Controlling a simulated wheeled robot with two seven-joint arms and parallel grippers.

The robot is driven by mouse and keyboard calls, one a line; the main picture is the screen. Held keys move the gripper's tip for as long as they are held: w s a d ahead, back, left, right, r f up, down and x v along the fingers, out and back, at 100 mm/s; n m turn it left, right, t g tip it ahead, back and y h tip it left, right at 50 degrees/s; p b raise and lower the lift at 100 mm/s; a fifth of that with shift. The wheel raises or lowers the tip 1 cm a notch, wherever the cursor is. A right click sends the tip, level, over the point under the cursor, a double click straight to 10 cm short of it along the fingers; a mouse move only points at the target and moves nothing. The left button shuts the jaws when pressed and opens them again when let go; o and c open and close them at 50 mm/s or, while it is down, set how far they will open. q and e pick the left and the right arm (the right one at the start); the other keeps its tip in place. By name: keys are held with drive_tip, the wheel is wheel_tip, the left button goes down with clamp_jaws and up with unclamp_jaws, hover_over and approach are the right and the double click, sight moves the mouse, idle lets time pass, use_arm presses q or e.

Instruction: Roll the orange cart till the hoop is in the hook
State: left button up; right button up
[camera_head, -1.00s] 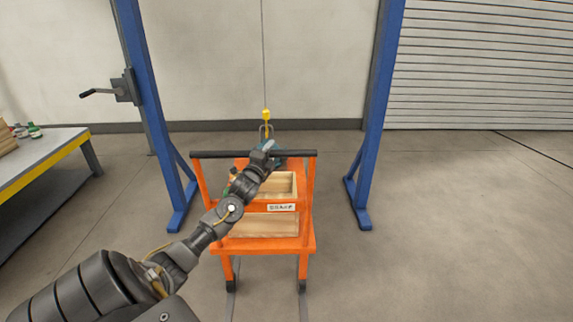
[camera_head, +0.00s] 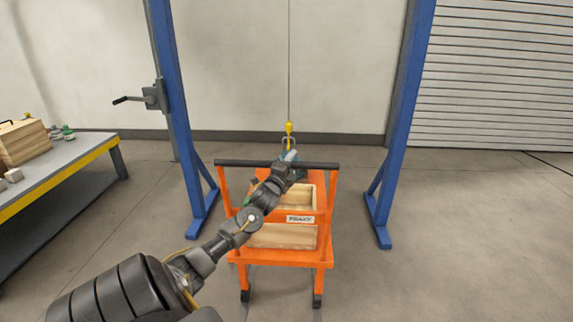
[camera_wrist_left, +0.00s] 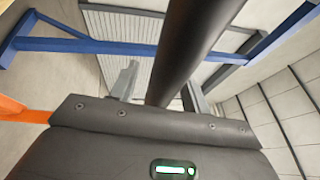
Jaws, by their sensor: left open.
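The orange cart (camera_head: 244,255) stands between the blue gantry's legs, its black push bar (camera_head: 245,163) toward me. The yellow hook block (camera_head: 289,129) hangs on a thin cable above the cart's far part. In the left wrist view the black bar (camera_wrist_left: 188,45) runs between the open fingers (camera_wrist_left: 160,93). My right gripper is not in view.
The blue gantry legs (camera_head: 174,110) and (camera_head: 405,110) stand on both sides, with splayed feet on the floor. A wooden box (camera_head: 285,235) sits on the cart. A grey workbench (camera_head: 60,168) with a yellow edge is at the left. Floor at the right is clear.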

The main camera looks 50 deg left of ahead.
use_arm(q)
drive_tip(key=v, duration=1)
drive_tip(key=shift+b, duration=0.45)
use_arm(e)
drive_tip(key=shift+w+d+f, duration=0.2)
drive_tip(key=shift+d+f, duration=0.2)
use_arm(q)
drive_tip(key=shift+f, duration=0.1)
